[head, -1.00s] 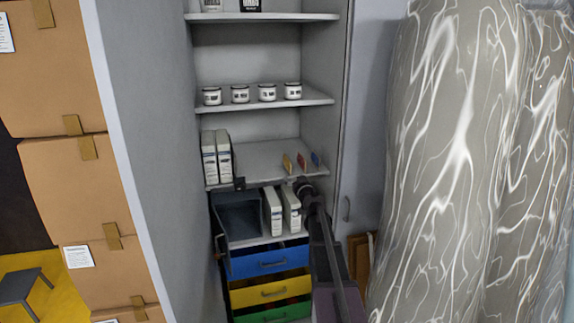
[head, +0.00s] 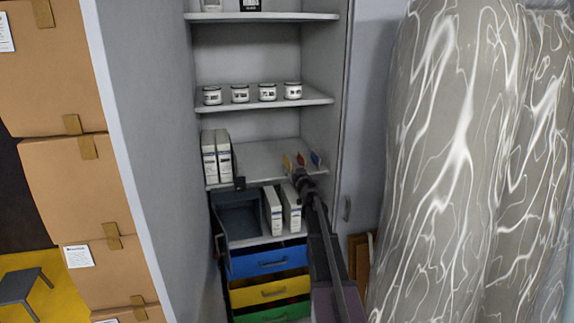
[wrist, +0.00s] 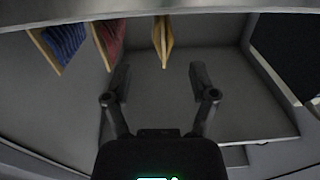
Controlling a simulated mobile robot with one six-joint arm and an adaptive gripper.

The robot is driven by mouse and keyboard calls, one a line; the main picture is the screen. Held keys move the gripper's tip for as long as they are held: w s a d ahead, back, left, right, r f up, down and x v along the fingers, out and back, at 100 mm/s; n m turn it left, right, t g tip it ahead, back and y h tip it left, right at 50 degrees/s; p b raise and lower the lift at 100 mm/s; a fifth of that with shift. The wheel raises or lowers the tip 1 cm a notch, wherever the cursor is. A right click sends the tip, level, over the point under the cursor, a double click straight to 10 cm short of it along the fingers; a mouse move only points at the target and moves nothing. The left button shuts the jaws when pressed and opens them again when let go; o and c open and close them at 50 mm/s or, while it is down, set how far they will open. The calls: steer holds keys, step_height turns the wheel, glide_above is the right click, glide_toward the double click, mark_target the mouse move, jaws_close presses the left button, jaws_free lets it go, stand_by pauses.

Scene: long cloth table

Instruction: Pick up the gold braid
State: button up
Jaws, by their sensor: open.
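The gold braid (head: 288,163) stands on the shelf at the left of a row of three small cards of braid in the head view. In the wrist view the gold braid (wrist: 163,42) hangs into the picture from the top, between and beyond the finger tips. My gripper (wrist: 159,73) is open and empty, with the braid apart from both fingers. In the head view my gripper (head: 299,174) is just below and in front of the row, its fingers small and hard to make out.
A red braid (wrist: 108,40) and a blue braid (wrist: 64,42) stand beside the gold one. White box files (head: 216,157) stand at the shelf's left. Jars (head: 267,92) stand on the shelf above.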

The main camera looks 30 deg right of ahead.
mark_target(291, 166)
steer(key=shift+w+d, duration=0.15)
steer(key=shift+w, duration=0.75)
steer(key=shift+w+d, duration=0.15)
steer(key=shift+w, duration=0.7)
steer(key=shift+w, duration=0.1)
steer(key=shift+w+d, duration=0.2)
steer(key=shift+w, duration=1.05)
steer(key=shift+w+d, duration=0.15)
steer(key=shift+w, duration=1.1)
jaws_close()
